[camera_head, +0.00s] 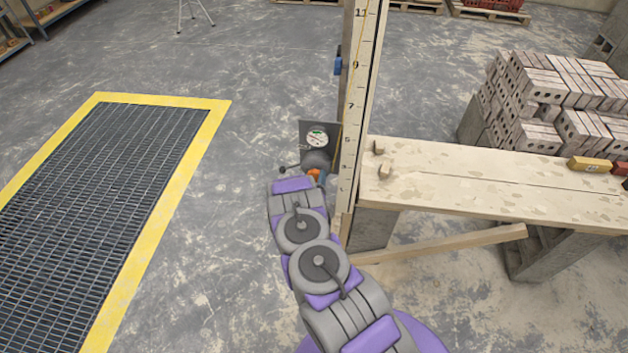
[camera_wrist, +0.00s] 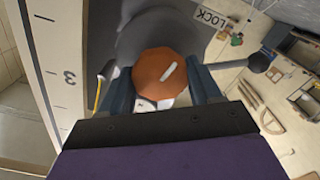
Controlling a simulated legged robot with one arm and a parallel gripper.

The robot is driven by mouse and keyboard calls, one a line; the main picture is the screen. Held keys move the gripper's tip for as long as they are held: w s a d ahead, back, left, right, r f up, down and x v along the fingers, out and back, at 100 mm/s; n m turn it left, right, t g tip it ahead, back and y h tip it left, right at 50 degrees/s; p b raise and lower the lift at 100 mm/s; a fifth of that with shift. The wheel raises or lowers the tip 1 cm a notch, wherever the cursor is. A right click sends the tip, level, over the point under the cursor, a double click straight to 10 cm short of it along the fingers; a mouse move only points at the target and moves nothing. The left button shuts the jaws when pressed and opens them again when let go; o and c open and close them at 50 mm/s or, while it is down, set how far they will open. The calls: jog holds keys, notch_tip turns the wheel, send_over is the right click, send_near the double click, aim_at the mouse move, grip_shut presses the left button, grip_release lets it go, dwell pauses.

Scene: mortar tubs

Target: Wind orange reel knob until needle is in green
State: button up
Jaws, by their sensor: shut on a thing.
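The orange reel knob (camera_wrist: 160,76) is an eight-sided knob with a pale line on its face, on a grey round reel (camera_wrist: 165,35). In the wrist view my gripper (camera_wrist: 163,88) has one finger on each side of the knob and is shut on it. In the head view the knob (camera_head: 315,173) shows as a small orange patch, mostly hidden by my arm. The gauge (camera_head: 317,138) is a white round dial on a dark plate above the reel. It shows some green and red, but the needle is too small to read.
A wooden post with numbers (camera_head: 359,100) stands just right of the reel. A plank bench (camera_head: 490,180) on blocks extends to the right. A lever with a dark ball (camera_wrist: 260,62) sticks out near a LOCK label (camera_wrist: 212,19). A yellow-edged floor grate (camera_head: 150,100) lies left.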

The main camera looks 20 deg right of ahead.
jog(key=shift+s+a+f+m, duration=0.1)
jog(key=shift+f+m, duration=0.15)
jog(key=shift+m, duration=0.15)
jog(key=o, duration=0.9)
jog(key=shift+c, duration=0.2)
jog(key=shift+o, duration=1)
jog(key=shift+r, duration=0.15)
jog(key=v, duration=1.7)
jog(key=shift+a, duration=0.15)
